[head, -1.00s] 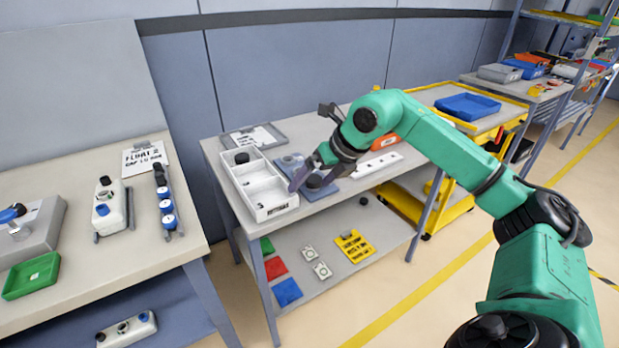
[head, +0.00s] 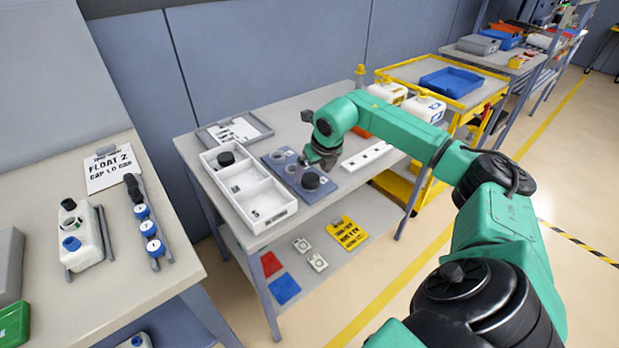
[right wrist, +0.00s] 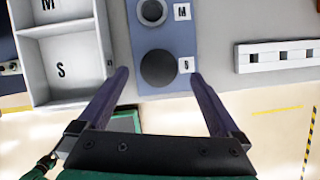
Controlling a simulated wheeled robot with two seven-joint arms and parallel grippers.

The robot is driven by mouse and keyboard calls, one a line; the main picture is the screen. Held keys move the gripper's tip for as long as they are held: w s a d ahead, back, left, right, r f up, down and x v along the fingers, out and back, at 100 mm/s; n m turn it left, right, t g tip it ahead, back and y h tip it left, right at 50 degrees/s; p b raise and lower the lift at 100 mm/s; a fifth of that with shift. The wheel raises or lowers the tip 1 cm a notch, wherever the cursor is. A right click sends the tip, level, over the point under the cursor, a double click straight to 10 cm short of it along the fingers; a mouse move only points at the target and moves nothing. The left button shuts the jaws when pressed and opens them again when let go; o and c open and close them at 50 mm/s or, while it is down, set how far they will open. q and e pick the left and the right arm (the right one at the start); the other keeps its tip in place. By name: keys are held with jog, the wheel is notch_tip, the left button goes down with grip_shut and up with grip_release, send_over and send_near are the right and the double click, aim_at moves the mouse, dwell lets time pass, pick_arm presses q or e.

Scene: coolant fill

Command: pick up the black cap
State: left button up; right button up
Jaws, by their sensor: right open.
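A black cap (head: 310,181) lies at the near end of a blue-grey plate (head: 334,188) on the middle table. In the right wrist view the black cap (right wrist: 158,69) shows as a dark disc beside an S label. My right gripper (head: 316,167) is over the plate in the head view, close to the cap. In the right wrist view my right gripper (right wrist: 159,74) is open and empty, its fingertips on either side of the cap; I cannot tell how high they are above it. Another black cap (head: 226,158) sits in the white tray's far compartment. My left gripper is out of view.
The white tray (head: 262,223) stands left of the plate. A white slotted strip (head: 367,156) lies to the right. The left table holds a white bottle (head: 82,238) and a rack of caps (head: 163,243).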

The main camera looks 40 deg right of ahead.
aim_at(311, 178)
jog(key=x, duration=0.2)
jog(key=shift+w+f+p, duration=0.1)
jog(key=shift+f+p, duration=0.15)
jog(key=shift+p, duration=0.1)
jog(key=shift+w+f, duration=0.1)
jog(key=shift+f, duration=0.15)
jog(key=shift+c, duration=0.6)
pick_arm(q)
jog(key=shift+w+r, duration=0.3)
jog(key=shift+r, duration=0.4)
pick_arm(e)
jog(key=c, duration=1.4)
jog(key=shift+r, duration=0.1)
